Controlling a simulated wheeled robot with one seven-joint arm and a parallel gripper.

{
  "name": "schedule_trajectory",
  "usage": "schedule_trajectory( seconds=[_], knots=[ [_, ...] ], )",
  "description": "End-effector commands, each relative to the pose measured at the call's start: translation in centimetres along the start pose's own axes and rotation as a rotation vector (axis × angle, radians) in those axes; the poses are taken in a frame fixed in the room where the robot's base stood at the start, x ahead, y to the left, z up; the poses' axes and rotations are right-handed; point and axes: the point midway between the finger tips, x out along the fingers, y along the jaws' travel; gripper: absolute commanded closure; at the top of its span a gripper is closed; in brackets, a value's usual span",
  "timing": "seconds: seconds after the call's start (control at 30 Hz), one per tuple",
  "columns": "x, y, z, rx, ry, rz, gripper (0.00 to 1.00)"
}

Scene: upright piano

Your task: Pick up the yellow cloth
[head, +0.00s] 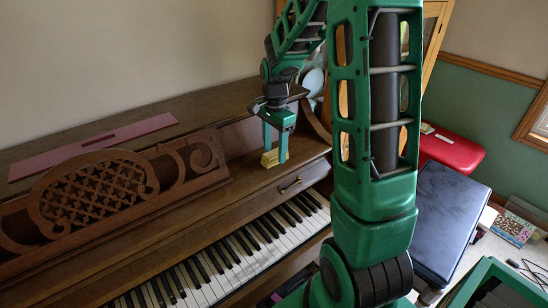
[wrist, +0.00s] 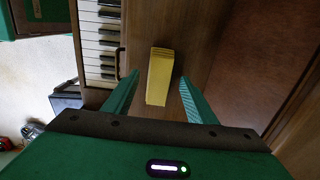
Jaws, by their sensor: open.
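The yellow cloth (head: 270,158) is a small folded block lying on the wooden shelf of the piano above the right end of the keys. In the wrist view the yellow cloth (wrist: 160,76) lies between and slightly beyond the two green fingers. My gripper (head: 277,148) is right above and around the cloth in the head view, pointing down. In the wrist view my gripper (wrist: 158,88) is open, with a gap between the cloth and each finger. The near end of the cloth shows between the fingers, and nothing is held.
The piano keys (head: 240,255) run along the front of the brown piano. A carved music stand (head: 100,190) rises to the left. A pink strip (head: 95,145) lies on the piano top. A red cushion (head: 452,148) and a dark case (head: 447,220) stand to the right.

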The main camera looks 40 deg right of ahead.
Motion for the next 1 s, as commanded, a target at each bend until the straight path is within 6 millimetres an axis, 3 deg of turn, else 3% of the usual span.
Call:
schedule_trajectory(
  seconds=[0.13, 0.3, 0.67, 1.0],
  knots=[
    [0.0, 0.0, 0.0, 0.000, 0.000, 0.000, 0.51],
    [0.0, 0.0, 0.0, 0.000, 0.000, 0.000, 0.91],
    [-0.5, 0.0, 0.0, 0.000, 0.000, 0.000, 0.93],
    [-6.1, -0.1, 0.0, 0.000, 0.001, -0.003, 0.93]
  ],
)
